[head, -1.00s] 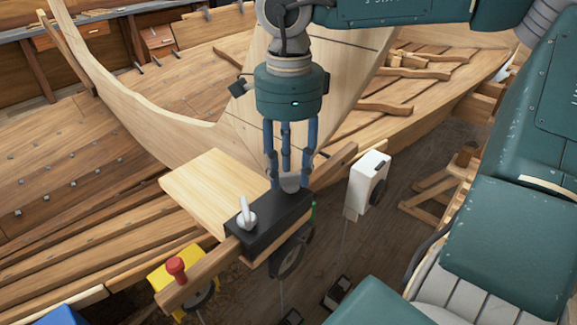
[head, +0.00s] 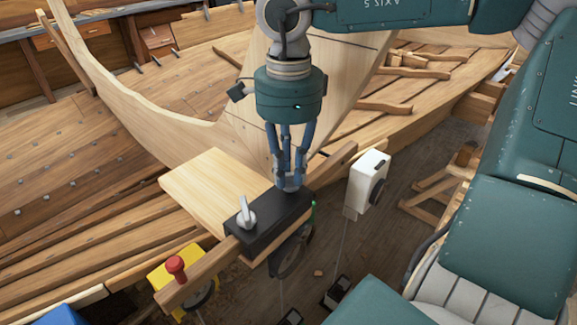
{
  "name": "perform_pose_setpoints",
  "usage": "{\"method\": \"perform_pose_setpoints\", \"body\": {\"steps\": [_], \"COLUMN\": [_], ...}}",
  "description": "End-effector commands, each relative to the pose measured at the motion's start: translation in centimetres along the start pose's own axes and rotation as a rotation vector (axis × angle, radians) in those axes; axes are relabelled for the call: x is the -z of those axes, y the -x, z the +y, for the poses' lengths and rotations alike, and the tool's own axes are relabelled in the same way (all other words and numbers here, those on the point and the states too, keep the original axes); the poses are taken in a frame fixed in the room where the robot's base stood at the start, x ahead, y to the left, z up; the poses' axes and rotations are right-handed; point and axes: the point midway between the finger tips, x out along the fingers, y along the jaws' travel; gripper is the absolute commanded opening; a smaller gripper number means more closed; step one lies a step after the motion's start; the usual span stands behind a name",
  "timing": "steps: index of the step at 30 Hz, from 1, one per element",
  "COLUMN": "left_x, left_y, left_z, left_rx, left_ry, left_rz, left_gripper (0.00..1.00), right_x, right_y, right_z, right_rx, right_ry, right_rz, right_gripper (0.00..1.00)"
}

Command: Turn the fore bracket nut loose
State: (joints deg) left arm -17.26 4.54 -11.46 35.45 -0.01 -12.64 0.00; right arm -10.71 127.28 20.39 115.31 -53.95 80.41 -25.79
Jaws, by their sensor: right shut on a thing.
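A black bracket (head: 268,228) sits across a wooden rail (head: 203,271), beside a pale board. A pale wing nut (head: 246,216) stands up at its near left end. A second pale nut (head: 289,186) is at its far right end, mostly hidden by fingers. My right gripper (head: 289,183) points down from above and its fingers are shut around this second nut. I cannot tell from the picture which nut is the fore one. My left gripper is not in view.
The pale board (head: 212,186) lies left of the bracket. A yellow box (head: 170,277) with a red knob (head: 176,267) and a white box (head: 368,180) hang along the rail. The planked hull fills the left. Open floor lies below at right.

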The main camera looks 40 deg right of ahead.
Motion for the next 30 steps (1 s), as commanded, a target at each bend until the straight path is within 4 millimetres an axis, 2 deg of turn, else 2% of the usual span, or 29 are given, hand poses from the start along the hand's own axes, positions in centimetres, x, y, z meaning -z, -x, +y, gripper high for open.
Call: {"method": "perform_pose_setpoints", "body": {"steps": [21, 30], "left_x": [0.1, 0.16], "left_y": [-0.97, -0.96], "left_z": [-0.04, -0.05], "left_rx": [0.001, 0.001], "left_ry": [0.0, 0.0], "left_rz": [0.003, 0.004], "left_gripper": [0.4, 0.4], "right_x": [0.3, 0.43], "right_y": [0.0, 0.04], "right_z": [0.15, 0.16], "right_rx": [0.0, 0.001], "right_ry": [0.569, 0.729], "right_rz": [0.0, 0.002], "right_gripper": [0.0, 0.0]}}
